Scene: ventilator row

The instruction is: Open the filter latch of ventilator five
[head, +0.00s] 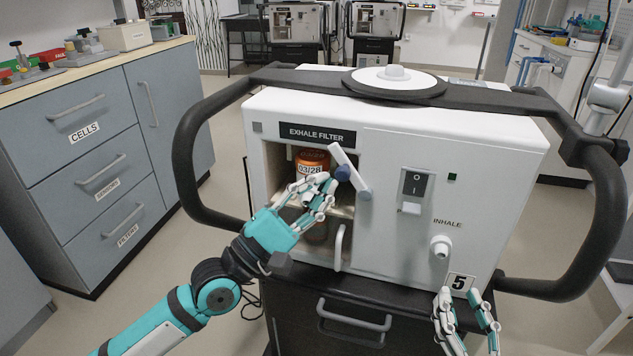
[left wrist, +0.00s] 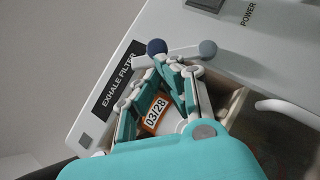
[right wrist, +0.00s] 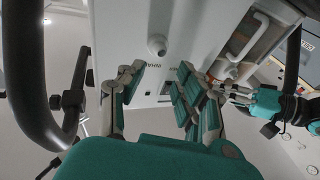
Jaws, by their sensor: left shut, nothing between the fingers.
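Ventilator five is the white unit (head: 450,155) with a "5" tag (head: 460,283). Its filter latch is a white bar (head: 350,172) with a blue knob, tilted at the right edge of the open exhale filter bay. The left wrist view shows the latch (left wrist: 181,52) with a dark blue and a grey-blue knob. The orange-labelled filter (head: 312,163), marked 03/28, sits in the bay, partly hidden by my left gripper (head: 326,182). That gripper is shut and empty, fingertips close to the latch; contact is unclear. My right gripper (head: 465,297) is open and empty below the inhale port (head: 440,246).
A black handle frame (head: 186,170) wraps around the ventilator, which stands on a dark cart (head: 345,320) with a drawer handle. A grey drawer cabinet (head: 95,150) stands at the left. Two more ventilators (head: 296,22) (head: 376,20) stand far back. Floor is free between the cabinet and cart.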

